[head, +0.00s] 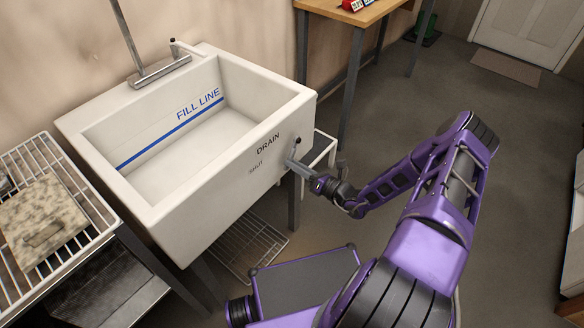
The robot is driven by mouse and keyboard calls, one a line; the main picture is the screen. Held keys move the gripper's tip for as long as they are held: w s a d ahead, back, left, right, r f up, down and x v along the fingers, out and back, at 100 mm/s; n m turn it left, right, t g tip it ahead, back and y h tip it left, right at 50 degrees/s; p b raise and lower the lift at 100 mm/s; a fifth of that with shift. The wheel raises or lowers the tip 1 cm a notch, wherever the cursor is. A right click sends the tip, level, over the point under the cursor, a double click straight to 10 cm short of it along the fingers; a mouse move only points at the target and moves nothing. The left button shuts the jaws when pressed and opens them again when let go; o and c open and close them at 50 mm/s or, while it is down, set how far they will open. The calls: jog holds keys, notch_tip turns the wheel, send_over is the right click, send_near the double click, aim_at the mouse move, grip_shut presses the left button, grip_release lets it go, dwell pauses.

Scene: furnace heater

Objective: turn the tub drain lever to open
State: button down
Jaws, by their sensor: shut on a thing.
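The white tub (190,215) stands at the left, with a blue fill line inside it. Its front face bears the words DRAIN and SHUT. The drain lever (297,142) is at the right end of this face, a small thin dark part that shows just above my gripper. My gripper (293,163) reaches in from the right against the tub face and is shut on the lever. The fingers hide most of the lever and its pivot, so its exact angle is hard to tell.
A wire rack (15,215) with a stained slab (42,220) stands left of the tub. A wooden table (350,12) is behind it. A wire shelf (245,245) sits below. The grey floor (400,110) at the right is open, with a door (530,30) at the back.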

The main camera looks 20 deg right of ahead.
jog(key=shift+w+d+f+n+b, duration=0.25)
jog(key=shift+w+d+n+b, duration=0.25)
jog(key=shift+n, duration=0.65)
jog(key=shift+w+d+f+n+b, duration=0.25)
jog(key=shift+d+n, duration=0.4)
jog(key=shift+n, duration=0.45)
jog(key=shift+w+d+f+n+b, duration=0.25)
jog(key=shift+w+d+n, duration=0.3)
jog(key=shift+n, duration=0.6)
jog(key=shift+d+r, duration=0.1)
jog(key=shift+d, duration=0.05)
jog(key=c, duration=0.7)
grip_release()
jog(key=shift+s, duration=0.1)
jog(key=v, duration=1.7)
jog(key=shift+s+d, duration=0.1)
